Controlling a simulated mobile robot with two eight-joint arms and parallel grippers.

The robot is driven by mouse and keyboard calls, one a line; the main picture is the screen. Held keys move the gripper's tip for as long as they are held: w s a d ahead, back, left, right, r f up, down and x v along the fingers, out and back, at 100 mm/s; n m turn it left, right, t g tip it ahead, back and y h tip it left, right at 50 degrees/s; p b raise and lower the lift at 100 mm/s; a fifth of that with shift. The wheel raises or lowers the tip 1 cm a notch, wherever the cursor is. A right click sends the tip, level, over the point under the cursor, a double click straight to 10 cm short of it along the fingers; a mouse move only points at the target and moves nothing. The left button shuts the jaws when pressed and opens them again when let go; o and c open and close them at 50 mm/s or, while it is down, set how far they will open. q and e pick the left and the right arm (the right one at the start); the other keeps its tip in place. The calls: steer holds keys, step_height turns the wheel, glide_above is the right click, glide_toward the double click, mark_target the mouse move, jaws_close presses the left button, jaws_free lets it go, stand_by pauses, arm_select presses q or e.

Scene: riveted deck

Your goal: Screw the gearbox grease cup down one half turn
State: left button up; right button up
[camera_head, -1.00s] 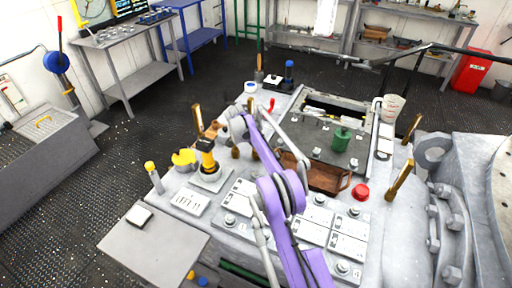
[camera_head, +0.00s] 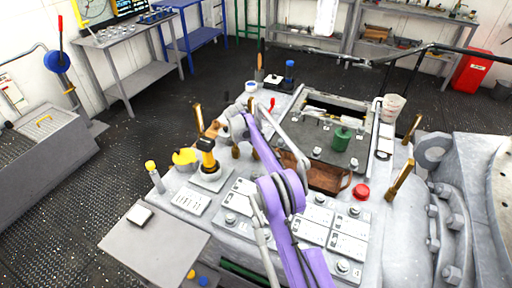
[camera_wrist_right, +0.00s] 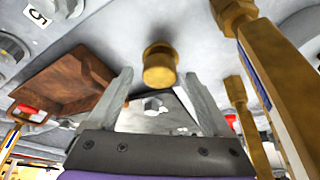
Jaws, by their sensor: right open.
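The brass grease cup (camera_wrist_right: 159,62), a short round cap with a wider rim, shows in the right wrist view. It lies between the two grey fingers of my right gripper (camera_wrist_right: 159,80), which is open. There is a gap on each side and I see no contact. In the head view my purple right arm (camera_head: 281,193) reaches over the grey machine top. I cannot clearly make out its fingers or the cup there. My left gripper is in neither view.
Brass posts (camera_wrist_right: 268,62) stand close to the right finger in the wrist view. A brown tray (camera_wrist_right: 60,85) lies to the left there.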

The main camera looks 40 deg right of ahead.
steer(key=v, duration=1)
steer(key=shift+r, duration=0.4)
steer(key=shift+a, duration=0.15)
steer(key=s+a+r+n+t+y+p, duration=0.1)
steer(key=s+a+r+n+t, duration=0.1)
steer(key=s+a+r+n, duration=0.45)
steer(key=s+a+r+n+t+y+p, duration=0.1)
steer(key=s+a+r+n, duration=0.25)
steer(key=s+a, duration=0.6)
steer(key=s+a+f+n+t+y, duration=0.1)
steer(key=s+a+f+n, duration=0.1)
steer(key=s, duration=0.5)
steer(key=s+a+f+n+t, duration=0.1)
steer(key=s+a+f+n, duration=0.2)
steer(key=s+a, duration=0.3)
steer(key=s+a+f+n+y, duration=0.1)
steer(key=s+a+f+n, duration=0.1)
steer(key=s, duration=0.6)
steer(key=a+n+p, duration=0.1)
steer(key=a, duration=0.1)
steer(key=shift+s+a+f+n+t+y, duration=0.2)
steer(key=shift+a+n+t+y, duration=0.1)
steer(key=shift+a+n+t, duration=0.1)
